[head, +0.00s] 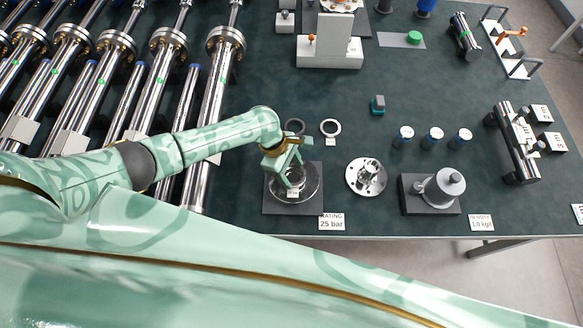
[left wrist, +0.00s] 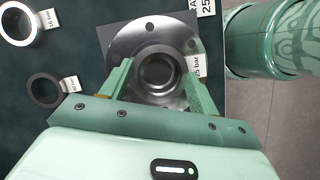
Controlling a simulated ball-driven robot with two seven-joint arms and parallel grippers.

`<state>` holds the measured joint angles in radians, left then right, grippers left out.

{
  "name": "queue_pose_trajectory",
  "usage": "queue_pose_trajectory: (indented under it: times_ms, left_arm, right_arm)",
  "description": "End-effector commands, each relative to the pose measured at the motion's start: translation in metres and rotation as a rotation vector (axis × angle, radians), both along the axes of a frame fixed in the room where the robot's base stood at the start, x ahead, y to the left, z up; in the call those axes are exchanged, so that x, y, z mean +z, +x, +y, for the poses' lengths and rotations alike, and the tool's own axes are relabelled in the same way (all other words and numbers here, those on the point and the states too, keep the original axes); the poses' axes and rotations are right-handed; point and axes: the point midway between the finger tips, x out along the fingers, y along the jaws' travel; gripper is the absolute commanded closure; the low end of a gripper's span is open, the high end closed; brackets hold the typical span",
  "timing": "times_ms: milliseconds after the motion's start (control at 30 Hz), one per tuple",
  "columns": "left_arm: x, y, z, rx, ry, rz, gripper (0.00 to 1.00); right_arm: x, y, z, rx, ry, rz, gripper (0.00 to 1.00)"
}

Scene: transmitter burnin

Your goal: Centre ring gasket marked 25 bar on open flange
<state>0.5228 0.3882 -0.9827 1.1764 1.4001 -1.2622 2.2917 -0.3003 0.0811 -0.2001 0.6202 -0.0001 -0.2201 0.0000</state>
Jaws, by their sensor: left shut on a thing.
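My left gripper (head: 291,172) is over the open flange (head: 310,192), which lies on a dark square plate near the table's front edge. In the left wrist view my gripper (left wrist: 160,78) has its two fingers on either side of a grey ring gasket (left wrist: 158,50) and is shut on it. A tag at the ring's right reads as 25 bar. The ring sits over the middle of the flange (left wrist: 120,44), whose bolt holes show around it. I cannot tell whether the ring touches the flange face. My right gripper is not in view.
Two other rings, one dark (head: 294,127) and one pale (head: 330,128), lie behind the flange. A sign (head: 331,221) reads Rating 25 bar. A bolted metal flange (head: 366,177) and a block with a round weight (head: 440,188) stand to the right. Steel tubes (head: 212,110) fill the left.

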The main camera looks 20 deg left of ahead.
Motion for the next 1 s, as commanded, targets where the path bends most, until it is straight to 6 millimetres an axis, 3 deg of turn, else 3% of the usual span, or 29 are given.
queue_pose_trajectory:
  times_ms: [400, 433, 500, 833, 1000]
  left_arm:
    - [-0.013, 0.000, 0.000, 0.001, -0.001, 0.000, 0.64]
    - [-0.013, 0.000, 0.000, 0.001, -0.001, 0.000, 0.34]
    - [-0.012, 0.000, 0.000, 0.001, -0.001, 0.000, 0.14]
    - [-0.009, 0.000, 0.001, 0.000, 0.000, 0.000, 0.14]
    - [0.017, 0.002, 0.010, 0.000, 0.001, -0.003, 0.14]
  right_arm:
    - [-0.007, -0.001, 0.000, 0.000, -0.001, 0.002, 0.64]
    - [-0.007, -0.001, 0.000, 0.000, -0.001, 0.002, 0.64]
    - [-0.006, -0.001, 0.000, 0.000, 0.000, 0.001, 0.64]
    - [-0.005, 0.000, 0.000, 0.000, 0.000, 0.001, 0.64]
    - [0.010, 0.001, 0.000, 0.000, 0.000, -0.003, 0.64]
